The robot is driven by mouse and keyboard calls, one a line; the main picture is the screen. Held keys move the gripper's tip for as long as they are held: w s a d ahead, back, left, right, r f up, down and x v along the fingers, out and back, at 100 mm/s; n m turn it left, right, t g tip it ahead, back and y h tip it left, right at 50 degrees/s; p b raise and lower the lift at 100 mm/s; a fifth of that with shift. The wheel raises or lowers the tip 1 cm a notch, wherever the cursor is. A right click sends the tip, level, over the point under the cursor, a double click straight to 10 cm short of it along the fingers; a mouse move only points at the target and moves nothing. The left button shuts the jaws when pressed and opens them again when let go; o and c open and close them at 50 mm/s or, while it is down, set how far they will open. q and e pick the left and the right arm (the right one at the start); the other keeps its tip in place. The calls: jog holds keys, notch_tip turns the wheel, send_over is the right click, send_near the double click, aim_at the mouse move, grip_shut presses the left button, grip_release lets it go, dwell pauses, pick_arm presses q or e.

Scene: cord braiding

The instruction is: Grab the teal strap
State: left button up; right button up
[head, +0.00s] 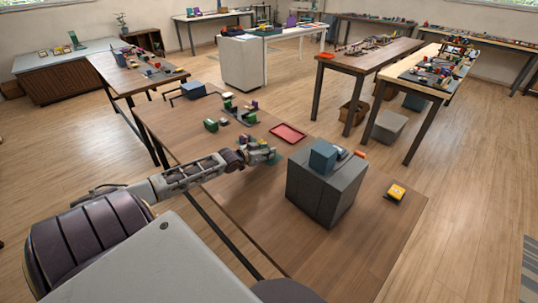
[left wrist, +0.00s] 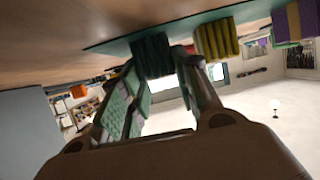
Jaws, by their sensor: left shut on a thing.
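My left gripper (head: 270,155) reaches in from the left over the brown table, low near its surface. In the left wrist view, its two fingers (left wrist: 160,70) close on a dark green-teal ribbed piece, the teal strap (left wrist: 151,52). The strap's far end is cut off by the view of the fingers and the board behind it. A yellow ribbed strap (left wrist: 217,38) and a purple-and-yellow one (left wrist: 294,22) stand beside it, apart from the fingers. My right gripper is not in view.
A red tray (head: 287,133) lies just behind the gripper. A large dark grey box (head: 322,192) with a blue block (head: 322,156) on top stands to the right. A yellow item (head: 396,192) lies near the right edge. Small coloured pieces (head: 232,112) sit farther back.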

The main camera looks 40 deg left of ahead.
pick_arm(q)
jog(key=shift+c, duration=0.4)
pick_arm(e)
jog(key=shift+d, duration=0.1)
pick_arm(q)
jog(key=shift+r, duration=0.55)
notch_tip(320, 180, up, 8)
jog(key=shift+f+p, duration=0.2)
jog(key=shift+p, duration=0.35)
jog(key=shift+r, duration=0.65)
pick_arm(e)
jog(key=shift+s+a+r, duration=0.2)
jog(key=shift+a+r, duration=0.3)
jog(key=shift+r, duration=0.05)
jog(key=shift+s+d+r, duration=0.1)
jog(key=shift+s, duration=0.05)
